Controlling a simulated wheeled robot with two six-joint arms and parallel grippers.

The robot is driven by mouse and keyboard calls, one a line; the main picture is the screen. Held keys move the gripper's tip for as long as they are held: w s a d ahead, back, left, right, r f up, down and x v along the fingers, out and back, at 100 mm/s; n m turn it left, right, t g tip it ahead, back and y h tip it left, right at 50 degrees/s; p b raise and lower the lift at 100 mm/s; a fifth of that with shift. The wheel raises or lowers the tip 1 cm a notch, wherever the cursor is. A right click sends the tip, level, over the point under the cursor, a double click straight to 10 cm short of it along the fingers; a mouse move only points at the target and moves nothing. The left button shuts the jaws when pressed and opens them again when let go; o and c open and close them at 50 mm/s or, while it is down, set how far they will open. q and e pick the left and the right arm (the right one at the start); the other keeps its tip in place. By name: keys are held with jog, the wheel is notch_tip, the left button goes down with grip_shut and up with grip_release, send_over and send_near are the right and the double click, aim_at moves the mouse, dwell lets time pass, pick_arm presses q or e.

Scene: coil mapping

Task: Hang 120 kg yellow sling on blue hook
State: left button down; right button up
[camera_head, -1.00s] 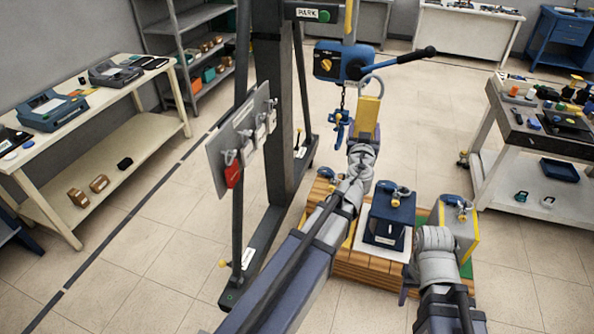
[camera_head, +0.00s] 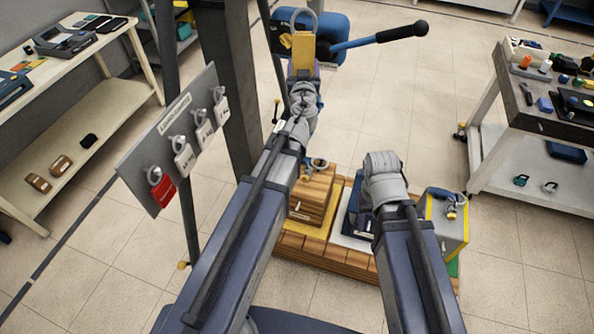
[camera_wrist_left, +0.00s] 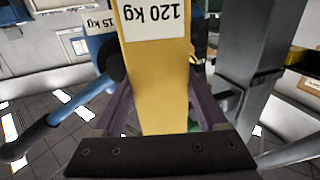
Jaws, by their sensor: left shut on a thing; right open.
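The yellow sling (camera_head: 302,48) stands upright in my left gripper (camera_head: 303,72), with a grey loop at its top. In the left wrist view the yellow sling (camera_wrist_left: 158,75) shows an upside-down "120 kg" label between the purple fingers of my left gripper (camera_wrist_left: 160,115). The blue hoist (camera_head: 335,32), with a black-knobbed lever, is just behind and right of the sling. The blue hook is not visible in the head view. The sling and my arm cover the area under the hoist. My right gripper (camera_head: 381,168) is over the blue block; its fingertips are hidden.
A grey board (camera_head: 175,140) with a red tag and several white tags hangs left of my left arm, near the dark post (camera_head: 228,75). Below are a wooden pallet (camera_head: 325,255), a wooden block (camera_head: 315,192) and a grey-yellow block (camera_head: 447,228). A tool cart (camera_head: 535,120) stands right.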

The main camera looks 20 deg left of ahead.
pick_arm(q)
notch_tip(320, 180, down, 52)
jog(key=s+a+m+h+b, duration=0.1)
jog(key=h+b, duration=0.4)
jog(key=b, duration=4.6)
jog(key=s+m, duration=0.1)
jog(key=m, duration=0.1)
jog(key=shift+a+r+m+t+h, duration=0.15)
jog(key=shift+a+m+t+h, duration=0.15)
jog(key=shift+w, duration=0.15)
jog(key=w, duration=0.6)
jog(key=shift+w, duration=0.35)
jog(key=shift+d, duration=0.1)
jog(key=w+f+b, duration=0.4)
jog(key=w, duration=0.7)
jog(key=shift+d+b, duration=0.2)
jog(key=shift+b, duration=0.1)
jog(key=shift+w, duration=0.1)
